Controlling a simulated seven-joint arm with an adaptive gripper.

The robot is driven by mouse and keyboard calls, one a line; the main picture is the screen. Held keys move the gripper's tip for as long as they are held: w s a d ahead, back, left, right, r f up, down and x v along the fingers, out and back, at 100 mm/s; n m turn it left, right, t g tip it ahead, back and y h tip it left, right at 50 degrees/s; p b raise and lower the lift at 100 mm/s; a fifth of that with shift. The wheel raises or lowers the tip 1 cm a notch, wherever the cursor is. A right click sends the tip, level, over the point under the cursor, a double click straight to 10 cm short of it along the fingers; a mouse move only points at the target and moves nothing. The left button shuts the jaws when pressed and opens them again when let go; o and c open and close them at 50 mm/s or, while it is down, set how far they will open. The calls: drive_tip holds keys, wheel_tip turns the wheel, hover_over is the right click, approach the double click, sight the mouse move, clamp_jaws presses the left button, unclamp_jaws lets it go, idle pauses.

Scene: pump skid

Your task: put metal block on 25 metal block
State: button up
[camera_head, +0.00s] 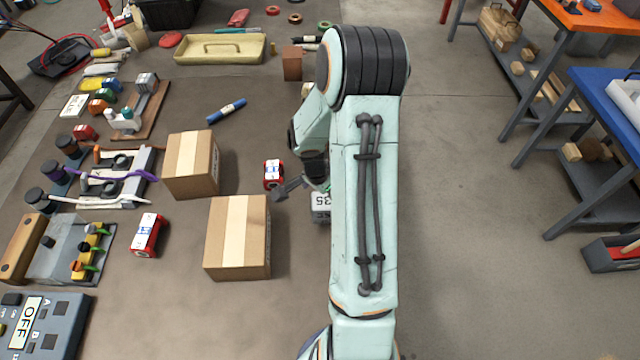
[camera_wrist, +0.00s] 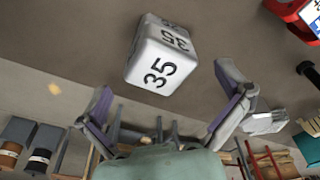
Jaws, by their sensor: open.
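A white-grey metal block marked 35 (camera_wrist: 162,55) stands on the floor-coloured surface in the wrist view. In the head view this block (camera_head: 320,207) is partly hidden behind my arm. My gripper (camera_wrist: 168,108) is open and empty, its two fingers spread below the block in the wrist picture, apart from it. In the head view one finger of my gripper (camera_head: 300,187) shows beside the block; the rest is behind the arm. I cannot make out a block marked 25. A pale item (camera_wrist: 264,122) behind the right finger is unclear.
A red labelled box (camera_head: 273,175) stands just left of my gripper. Two cardboard boxes (camera_head: 238,240) (camera_head: 190,165) stand further left. A brown block (camera_head: 292,62) and a yellow tray (camera_head: 218,50) lie at the back. The floor right of my arm is clear up to the blue table (camera_head: 600,90).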

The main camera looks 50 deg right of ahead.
sight(318, 206)
wheel_tip(318, 206, up, 10)
drive_tip(key=a, duration=0.2)
drive_tip(key=s+a+r+n, duration=0.2)
drive_tip(key=a+r+n, duration=0.5)
drive_tip(key=a, duration=0.4)
drive_tip(key=s+a+r+n+y, duration=0.2)
drive_tip(key=s+a+n, duration=0.9)
drive_tip(key=n, duration=0.1)
drive_tip(key=shift+a+r+y, duration=0.2)
drive_tip(key=shift+r+y, duration=0.1)
drive_tip(key=shift+r, duration=0.05)
idle(4.7)
